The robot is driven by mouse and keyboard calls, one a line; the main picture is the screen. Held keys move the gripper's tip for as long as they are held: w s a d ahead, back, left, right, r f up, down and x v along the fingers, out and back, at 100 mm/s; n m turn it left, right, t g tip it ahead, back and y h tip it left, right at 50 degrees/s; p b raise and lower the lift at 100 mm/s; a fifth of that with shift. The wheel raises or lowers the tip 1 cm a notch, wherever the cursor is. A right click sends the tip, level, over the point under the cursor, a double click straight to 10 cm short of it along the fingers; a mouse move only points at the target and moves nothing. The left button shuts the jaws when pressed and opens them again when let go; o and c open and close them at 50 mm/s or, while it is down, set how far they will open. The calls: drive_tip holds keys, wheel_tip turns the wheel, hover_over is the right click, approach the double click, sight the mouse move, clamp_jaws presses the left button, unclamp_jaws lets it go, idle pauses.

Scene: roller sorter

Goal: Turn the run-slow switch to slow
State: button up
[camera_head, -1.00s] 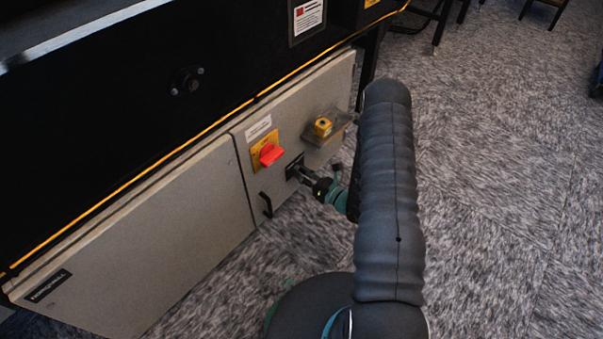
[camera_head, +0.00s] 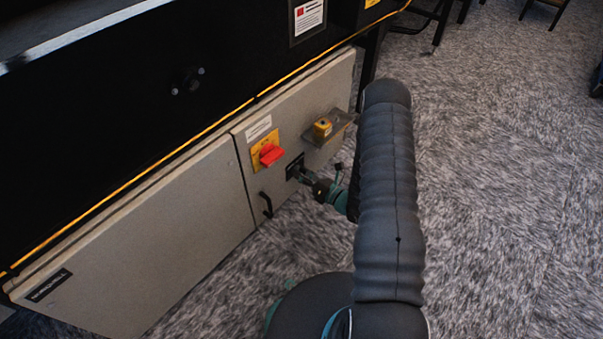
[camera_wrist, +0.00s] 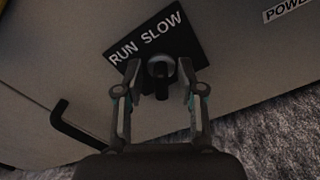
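The run-slow switch is a dark knob with a pale round collar (camera_wrist: 160,68) on a black plate (camera_wrist: 188,45) lettered RUN on the left and SLOW on the right. In the wrist view, the knob's bar points nearly straight down the picture. My gripper (camera_wrist: 159,78) is open, with one finger on each side of the knob. Gaps show between the fingers and the knob, and I see no clear contact. In the head view, my gripper (camera_head: 304,177) is at the small black plate (camera_head: 294,166) on the grey cabinet, and it hides the knob.
A red rotary switch (camera_head: 271,154) on a yellow plate sits left of the black plate. Carpet (camera_head: 500,180) is open at right.

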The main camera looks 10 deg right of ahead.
drive_tip(key=shift+d, duration=0.15)
drive_tip(key=v, duration=1.1)
drive_tip(key=shift+s+d, duration=0.15)
drive_tip(key=shift+s, duration=0.25)
